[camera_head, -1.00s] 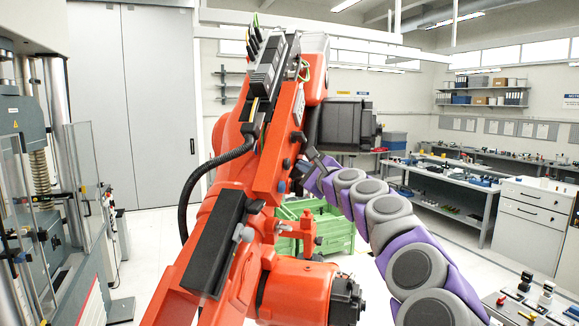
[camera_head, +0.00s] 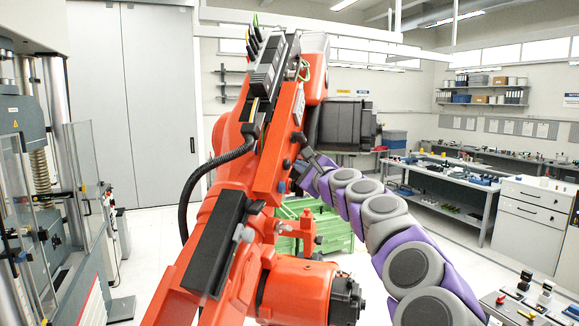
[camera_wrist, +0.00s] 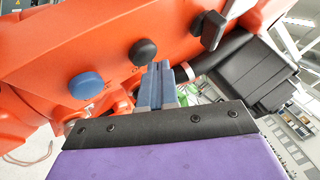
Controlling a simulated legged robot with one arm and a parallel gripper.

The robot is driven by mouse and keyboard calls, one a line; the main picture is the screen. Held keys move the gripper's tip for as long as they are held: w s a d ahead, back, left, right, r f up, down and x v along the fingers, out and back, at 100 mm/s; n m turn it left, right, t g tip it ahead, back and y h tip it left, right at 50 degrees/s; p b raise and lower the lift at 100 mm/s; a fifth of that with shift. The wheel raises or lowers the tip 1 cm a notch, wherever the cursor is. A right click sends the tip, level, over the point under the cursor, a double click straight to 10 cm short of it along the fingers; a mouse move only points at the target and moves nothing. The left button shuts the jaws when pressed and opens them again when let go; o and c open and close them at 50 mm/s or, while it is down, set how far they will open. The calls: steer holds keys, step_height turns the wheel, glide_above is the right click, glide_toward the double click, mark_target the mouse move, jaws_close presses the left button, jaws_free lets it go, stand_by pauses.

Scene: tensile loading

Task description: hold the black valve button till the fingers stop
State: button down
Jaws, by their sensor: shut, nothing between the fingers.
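The black round button (camera_wrist: 142,52) sits on the side of the orange machine arm, up and left of my gripper in the wrist view. It also shows in the head view (camera_head: 287,163). A blue round button (camera_wrist: 86,85) sits further left on the same orange side. My gripper (camera_wrist: 160,68) is shut, its blue-grey fingers together with nothing between them. The fingertips are just right of the black button in the picture; I cannot tell whether they touch it. My gripper also shows in the head view (camera_head: 305,160), close to the orange arm.
The orange machine arm (camera_head: 277,150) fills the middle of the head view. A black block-shaped part (camera_wrist: 213,30) and a black housing (camera_wrist: 248,70) stand to the right in the wrist view. A green crate (camera_head: 335,230) is behind my arm. Benches (camera_head: 455,178) are at the right.

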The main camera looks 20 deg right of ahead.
steer(key=shift+w+a, duration=0.35)
steer(key=shift+a, duration=0.1)
stand_by(2.2)
steer(key=shift+d, duration=0.1)
steer(key=shift+s+d, duration=0.6)
steer(key=shift+d, duration=0.05)
steer(key=shift+p, duration=0.3)
steer(key=s+d, duration=0.1)
steer(key=d, duration=0.1)
steer(key=s+d, duration=0.2)
steer(key=shift+p, duration=0.3)
steer(key=shift+a, duration=0.1)
stand_by(0.3)
